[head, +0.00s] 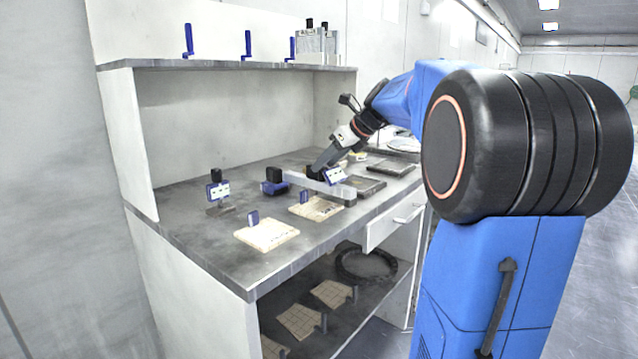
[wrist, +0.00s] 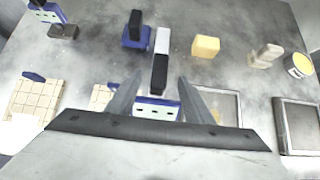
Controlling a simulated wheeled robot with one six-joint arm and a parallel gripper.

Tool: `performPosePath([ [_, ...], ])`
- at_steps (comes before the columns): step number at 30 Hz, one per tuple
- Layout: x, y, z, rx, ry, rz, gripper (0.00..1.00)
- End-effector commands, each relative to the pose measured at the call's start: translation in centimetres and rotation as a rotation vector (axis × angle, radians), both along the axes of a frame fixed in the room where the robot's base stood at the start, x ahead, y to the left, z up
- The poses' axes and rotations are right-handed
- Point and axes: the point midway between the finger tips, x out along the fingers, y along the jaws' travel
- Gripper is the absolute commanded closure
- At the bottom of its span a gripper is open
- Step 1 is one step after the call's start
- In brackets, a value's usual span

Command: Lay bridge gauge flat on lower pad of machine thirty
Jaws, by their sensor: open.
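The bridge gauge, a long pale bar (head: 312,183) with a blue-framed display (head: 334,175), lies on the worktop. In the wrist view its white bar (wrist: 163,42), black knob (wrist: 160,72) and display (wrist: 157,108) line up between my fingers. My gripper (head: 318,170) is open; in the wrist view its fingers (wrist: 158,82) stand either side of the gauge, and I cannot tell whether they touch it. Tiled pads (head: 266,234) (head: 323,209) lie nearer the front. I cannot read which machine is number thirty. Part of the bar is hidden by my gripper.
A blue block with a black top (wrist: 135,38) stands close beside the bar. A smaller display gauge (head: 218,188) stands left. Dark framed plates (head: 390,167) lie right. A yellow block (wrist: 206,46) is behind. A lower shelf holds tiled pads (head: 300,320) and a black ring (head: 365,265).

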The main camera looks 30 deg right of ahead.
Motion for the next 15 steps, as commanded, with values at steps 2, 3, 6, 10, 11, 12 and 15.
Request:
performPosePath([
  [2,0.8,0.3,-0.9,0.002,0.002,0.001,0.53],
  [3,1.0,0.4,-1.2,0.002,0.002,0.001,0.53],
  [6,1.5,0.5,-1.6,0.001,0.000,0.001,0.53],
  [10,1.8,0.7,-1.8,0.000,0.000,0.000,0.53],
  [11,1.9,0.7,-1.9,0.000,0.000,0.000,0.53],
  [12,2.1,0.8,-2.0,0.000,0.001,0.001,0.53],
  [15,2.9,1.1,-2.7,0.001,0.002,0.001,0.53],
])
